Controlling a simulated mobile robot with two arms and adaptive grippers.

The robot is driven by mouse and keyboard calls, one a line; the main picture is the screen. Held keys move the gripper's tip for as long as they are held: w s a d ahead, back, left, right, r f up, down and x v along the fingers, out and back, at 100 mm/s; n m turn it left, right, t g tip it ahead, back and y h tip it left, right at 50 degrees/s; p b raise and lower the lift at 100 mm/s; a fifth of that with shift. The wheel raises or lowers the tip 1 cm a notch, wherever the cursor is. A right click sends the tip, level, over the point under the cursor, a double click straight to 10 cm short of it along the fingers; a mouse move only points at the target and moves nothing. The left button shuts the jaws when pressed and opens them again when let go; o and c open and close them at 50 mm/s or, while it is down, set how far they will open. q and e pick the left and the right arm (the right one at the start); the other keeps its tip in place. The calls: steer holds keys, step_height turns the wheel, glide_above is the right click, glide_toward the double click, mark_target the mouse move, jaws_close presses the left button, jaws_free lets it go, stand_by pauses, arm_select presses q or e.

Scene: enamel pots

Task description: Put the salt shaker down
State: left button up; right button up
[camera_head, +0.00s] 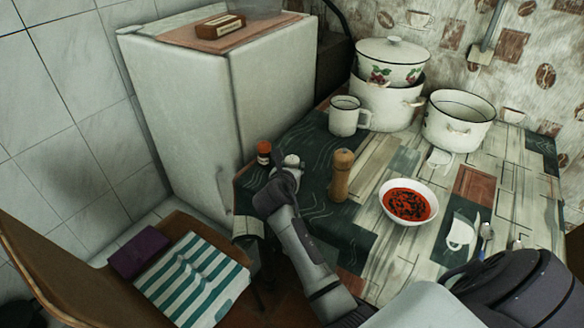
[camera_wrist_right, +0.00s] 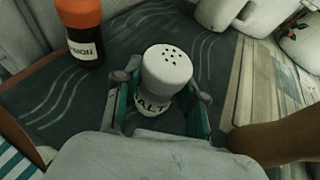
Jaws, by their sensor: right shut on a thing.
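The white salt shaker (camera_wrist_right: 166,68) has a perforated top and a partly visible "SALT" label. It is upright between the two fingers of my right gripper (camera_wrist_right: 160,95), which is shut on it. In the head view the shaker's top (camera_head: 291,160) shows just beyond my right gripper (camera_head: 286,173), over the left corner of the table (camera_head: 375,240). The shaker's base is mostly hidden, so I cannot tell whether it touches the tabletop. My left gripper is not in view.
An orange-capped bottle (camera_head: 264,152) stands close left of the shaker. A wooden pepper mill (camera_head: 341,175) stands to its right, and a red soup bowl (camera_head: 408,202) farther right. A white mug (camera_head: 345,117) and enamel pots (camera_head: 458,120) stand behind. A fridge (camera_head: 200,110) borders the left.

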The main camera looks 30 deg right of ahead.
steer(key=o, duration=1.2)
steer(key=shift+f, duration=0.1)
steer(key=shift+r, duration=0.2)
steer(key=p+v, duration=0.1)
steer(key=v, duration=1.1)
